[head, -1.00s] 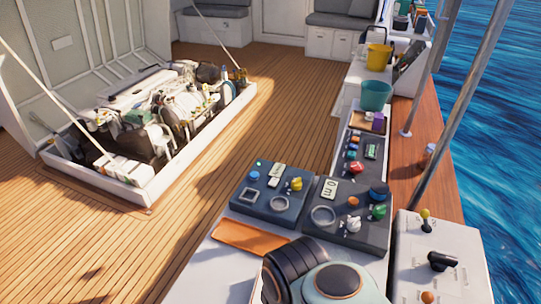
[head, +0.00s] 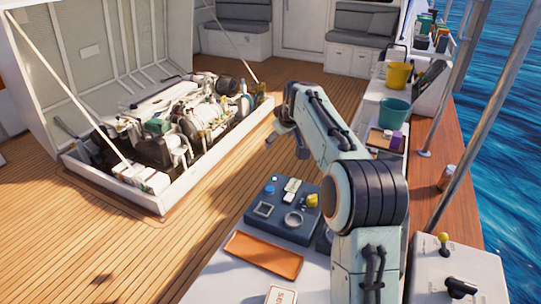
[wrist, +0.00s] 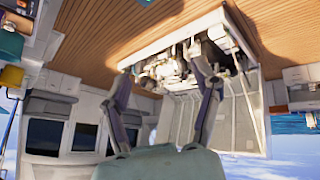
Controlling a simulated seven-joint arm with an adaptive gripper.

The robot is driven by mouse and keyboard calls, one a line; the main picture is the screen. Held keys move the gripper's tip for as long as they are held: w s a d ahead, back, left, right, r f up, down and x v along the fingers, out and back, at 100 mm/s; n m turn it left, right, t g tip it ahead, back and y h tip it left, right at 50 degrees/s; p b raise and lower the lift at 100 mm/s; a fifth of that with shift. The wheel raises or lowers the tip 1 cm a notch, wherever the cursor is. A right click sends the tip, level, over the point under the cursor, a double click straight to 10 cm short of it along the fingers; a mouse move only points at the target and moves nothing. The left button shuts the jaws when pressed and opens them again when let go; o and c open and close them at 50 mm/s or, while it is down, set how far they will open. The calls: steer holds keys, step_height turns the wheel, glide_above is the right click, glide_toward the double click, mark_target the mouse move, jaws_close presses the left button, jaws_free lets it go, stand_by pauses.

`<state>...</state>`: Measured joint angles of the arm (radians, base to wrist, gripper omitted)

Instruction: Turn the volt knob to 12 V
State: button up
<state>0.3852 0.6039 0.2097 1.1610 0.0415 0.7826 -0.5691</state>
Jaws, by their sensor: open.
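The dark blue control panel (head: 274,224) lies at the lower middle of the head view. It carries a yellow knob (head: 312,200), a blue button (head: 268,191), a round ring (head: 293,219) and white labels too small to read. I cannot tell which control is the volt knob. My arm hides nearly all of the second panel to the right. My gripper (head: 286,147) is up in the air beyond the blue panel, apart from it. In the wrist view my gripper (wrist: 162,62) is open and empty, its fingers spread toward the engine hatch. No knob is clearly visible there.
An orange tray (head: 263,257) lies in front of the panel. The open engine hatch (head: 165,200) is at left. Yellow (head: 398,75) and teal (head: 394,113) buckets stand at back right. A grey lever box (head: 430,285) is at lower right. The wooden deck between is clear.

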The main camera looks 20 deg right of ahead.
steer(key=w+d+f+m+g, duration=0.1)
steer(key=d+f+m, duration=0.1)
steer(key=d+f, duration=0.8)
steer(key=m+g, duration=0.1)
steer(key=g, duration=0.1)
glide_above(313, 198)
steer(key=s, duration=0.2)
steer(key=shift+y, duration=0.3)
step_height(313, 198, down, 10)
steer(key=shift+s+r, duration=0.1)
steer(key=shift+t, duration=0.3)
steer(key=x, duration=0.5)
steer(key=shift+w+f, duration=0.2)
steer(key=shift+f, duration=0.4)
steer(key=c, duration=1.1)
